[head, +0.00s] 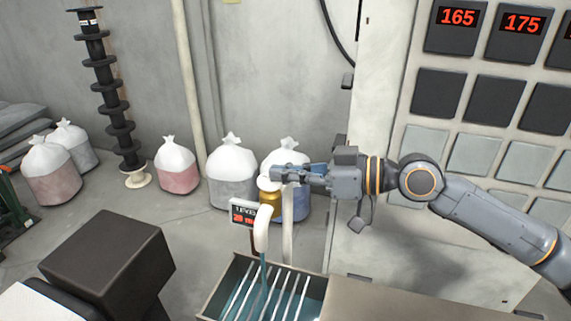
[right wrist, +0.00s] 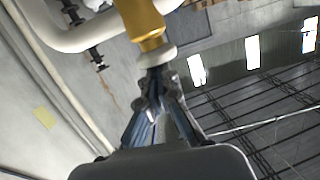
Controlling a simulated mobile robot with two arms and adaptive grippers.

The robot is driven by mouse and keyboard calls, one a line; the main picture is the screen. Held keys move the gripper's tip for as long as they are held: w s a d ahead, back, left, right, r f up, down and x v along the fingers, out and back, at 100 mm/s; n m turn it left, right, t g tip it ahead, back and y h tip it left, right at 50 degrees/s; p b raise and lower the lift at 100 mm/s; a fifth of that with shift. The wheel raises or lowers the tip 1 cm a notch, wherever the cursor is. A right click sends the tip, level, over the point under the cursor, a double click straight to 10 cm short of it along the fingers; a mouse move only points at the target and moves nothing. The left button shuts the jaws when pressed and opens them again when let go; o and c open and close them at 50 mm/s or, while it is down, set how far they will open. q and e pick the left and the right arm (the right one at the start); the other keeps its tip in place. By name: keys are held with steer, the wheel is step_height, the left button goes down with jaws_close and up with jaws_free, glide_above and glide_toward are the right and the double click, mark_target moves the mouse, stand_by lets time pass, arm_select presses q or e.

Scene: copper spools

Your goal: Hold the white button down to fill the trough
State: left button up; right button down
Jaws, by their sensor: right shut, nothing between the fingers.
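The white button (right wrist: 157,56) caps a brass cylinder (right wrist: 142,22) in the right wrist view; in the head view the white button (head: 269,182) sits atop the brass part (head: 270,201). My right gripper (head: 279,173) is shut and empty, its fingertips at the button; in the right wrist view the gripper tips (right wrist: 156,76) appear to touch it. A white spout (head: 262,234) pours a bluish stream into the trough (head: 216,289), which holds bluish liquid under several pale bars. A red level display (head: 243,215) stands behind the spout; its number seems to begin with 2. My left gripper is not in view.
A tall panel (head: 396,140) with displays reading 165 and 175 stands at the right. Several tied sacks (head: 176,166) and a stack of black spools (head: 108,88) stand along the wall. A dark box (head: 105,262) is at the lower left. The floor between is clear.

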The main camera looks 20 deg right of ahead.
steer(key=shift+s+f, duration=0.1)
steer(key=shift+f, duration=0.15)
stand_by(0.7)
arm_select(q)
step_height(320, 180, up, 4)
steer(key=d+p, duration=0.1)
steer(key=p, duration=0.3)
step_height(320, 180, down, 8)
steer(key=b, duration=0.8)
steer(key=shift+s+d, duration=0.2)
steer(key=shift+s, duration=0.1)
arm_select(e)
steer(key=s+d+r, duration=0.5)
steer(key=d+r, duration=0.1)
steer(key=d, duration=0.2)
steer(key=shift+d+r, duration=0.15)
steer(key=shift+d, duration=0.15)
